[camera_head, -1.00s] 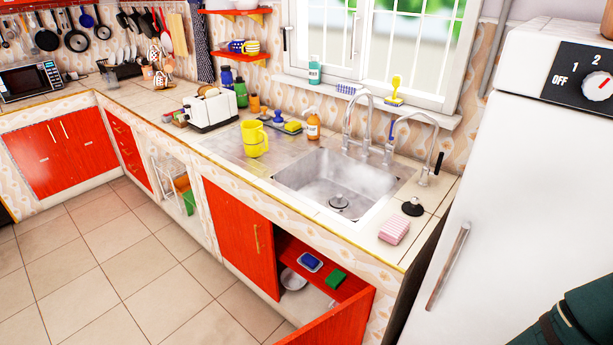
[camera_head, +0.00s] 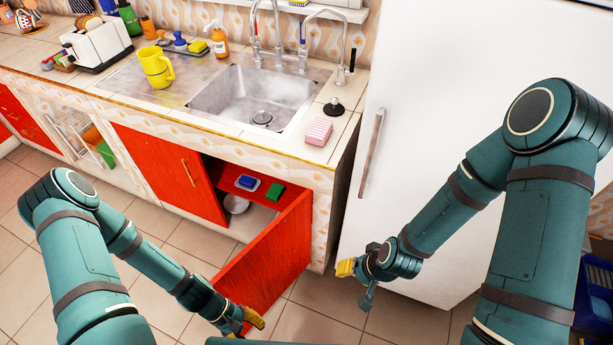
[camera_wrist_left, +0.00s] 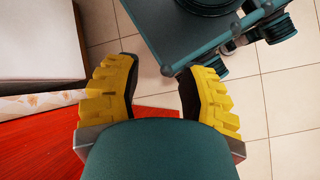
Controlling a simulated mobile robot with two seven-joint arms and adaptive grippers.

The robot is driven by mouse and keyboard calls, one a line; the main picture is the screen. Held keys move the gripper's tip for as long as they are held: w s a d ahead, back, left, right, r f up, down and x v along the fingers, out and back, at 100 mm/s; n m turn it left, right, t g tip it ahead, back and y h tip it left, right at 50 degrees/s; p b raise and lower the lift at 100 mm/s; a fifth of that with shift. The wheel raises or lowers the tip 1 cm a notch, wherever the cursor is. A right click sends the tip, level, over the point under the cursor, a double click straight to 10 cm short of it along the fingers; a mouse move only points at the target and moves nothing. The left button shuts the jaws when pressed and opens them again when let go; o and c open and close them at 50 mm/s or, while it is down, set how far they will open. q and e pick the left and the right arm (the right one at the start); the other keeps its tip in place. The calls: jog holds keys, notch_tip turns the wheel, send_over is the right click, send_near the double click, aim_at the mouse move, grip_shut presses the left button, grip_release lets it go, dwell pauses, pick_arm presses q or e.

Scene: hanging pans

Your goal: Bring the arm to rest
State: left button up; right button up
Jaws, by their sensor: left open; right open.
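My left arm comes in from the left in the head view, and my left gripper (camera_head: 243,322) hangs low near the open red cabinet door (camera_head: 272,255). The left wrist view shows my left gripper (camera_wrist_left: 160,100) with its two yellow fingers spread apart and nothing between them. Red door surface and tiles lie below it there. My right arm comes in from the right, and my right gripper (camera_head: 355,275) is in front of the white fridge (camera_head: 425,130). Its yellow finger pads show, with nothing held in them.
The open cabinet holds a blue sponge (camera_head: 247,182), a green sponge (camera_head: 274,193) and a white dish (camera_head: 236,204). Above are the sink (camera_head: 250,95), a yellow mug (camera_head: 156,68) and a pink sponge (camera_head: 319,131).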

pick_arm(q)
jog(key=w+d+r+m+t+y, duration=0.1)
jog(key=w+d+r+m+t, duration=0.1)
jog(key=w+r, duration=0.3)
jog(key=w+d+r+m+t+y+b, duration=0.1)
jog(key=w+d+r+m+t+y, duration=0.1)
jog(key=w+r+m, duration=0.3)
jog(key=shift+w+d+r+m+t, duration=0.3)
jog(key=shift+w+d+r+t, duration=0.15)
jog(key=shift+w+d, duration=0.55)
jog(key=shift+a+f, duration=0.1)
jog(key=shift+a, duration=0.05)
